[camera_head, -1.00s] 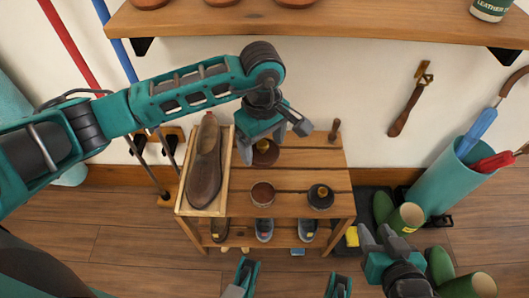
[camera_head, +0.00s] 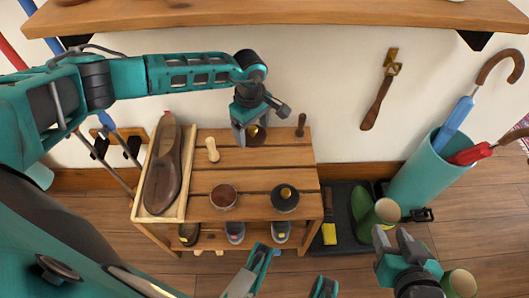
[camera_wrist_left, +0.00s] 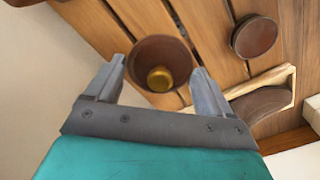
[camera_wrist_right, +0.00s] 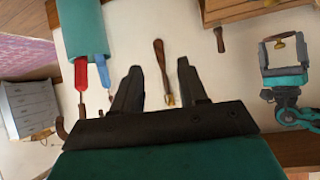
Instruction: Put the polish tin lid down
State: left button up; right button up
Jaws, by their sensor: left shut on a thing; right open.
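The polish tin lid (camera_wrist_left: 143,58), a brown round piece with a brass knob, sits between the fingers of my left gripper (camera_wrist_left: 157,88) in the left wrist view. In the head view my left gripper (camera_head: 250,136) is shut on the lid (camera_head: 258,139), over the back of the slatted wooden rack (camera_head: 235,160). Whether the lid touches the slats cannot be told. An open tin with brown contents (camera_head: 223,197) and a dark tin with a brass knob (camera_head: 285,200) stand nearer the front. My right gripper (camera_head: 394,239) is open and empty, right of the rack.
A tray with a brown shoe (camera_head: 163,175) fills the rack's left end. A pale wooden peg (camera_head: 212,150) and a dark one (camera_head: 302,125) stand at the back. A teal umbrella stand (camera_head: 420,178) and green boots (camera_head: 384,212) are at right. A wall shelf (camera_head: 290,12) hangs above.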

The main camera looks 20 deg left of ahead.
pick_arm(q)
jog(key=b, duration=0.2)
send_over(254, 156)
notch_tip(254, 156, down, 6)
jog(key=shift+s+f, duration=0.1)
jog(key=shift+s, duration=0.05)
notch_tip(254, 156, down, 3)
jog(key=shift+f+b, duration=0.1)
jog(key=shift+b, duration=0.5)
pick_arm(e)
jog(key=shift+w+a+f+y, duration=0.3)
jog(key=shift+w+a+f, duration=0.05)
jog(key=shift+a+f, duration=0.2)
pick_arm(q)
jog(key=o, duration=0.9)
jog(key=shift+c, duration=0.2)
pick_arm(e)
jog(key=shift+s+f, duration=0.1)
jog(key=shift+s, duration=0.05)
